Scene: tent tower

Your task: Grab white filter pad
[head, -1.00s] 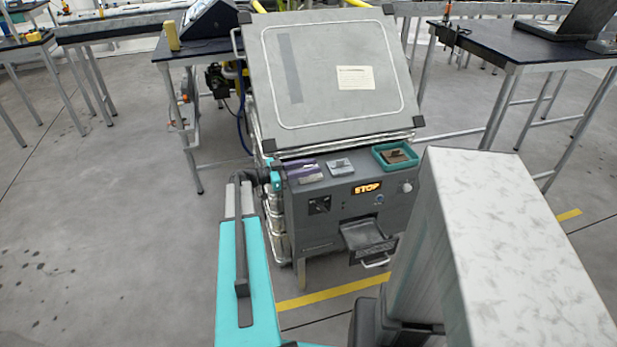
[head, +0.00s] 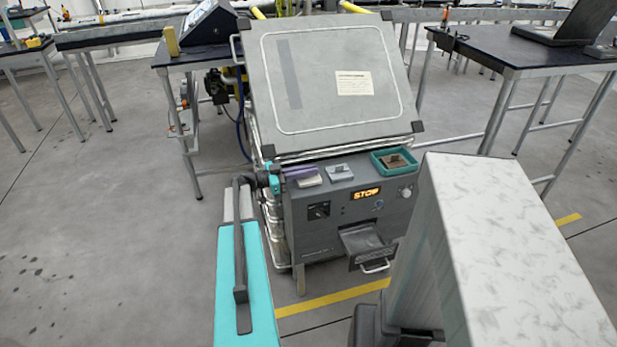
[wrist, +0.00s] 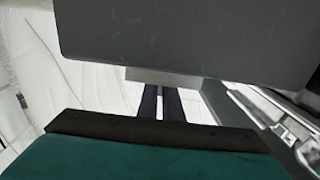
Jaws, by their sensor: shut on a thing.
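My gripper (head: 300,173) reaches in from the left over the front ledge of the grey machine (head: 345,215). Its purple fingers are shut on the white filter pad (head: 311,182), a small pale flat piece at the ledge's left end. I cannot tell whether the pad still touches the ledge. In the wrist view the two dark fingers (wrist: 161,100) point away, close together, with a pale grey strip (wrist: 165,77) at their tips. A large dark grey surface (wrist: 200,40) fills the top of that view.
A small pale grey block (head: 340,173) sits on the ledge right of the pad. A teal tray (head: 376,164) with a brown piece is farther right. The large sloped panel (head: 330,85) rises behind. Below, a drawer with a handle (head: 375,267) sticks out.

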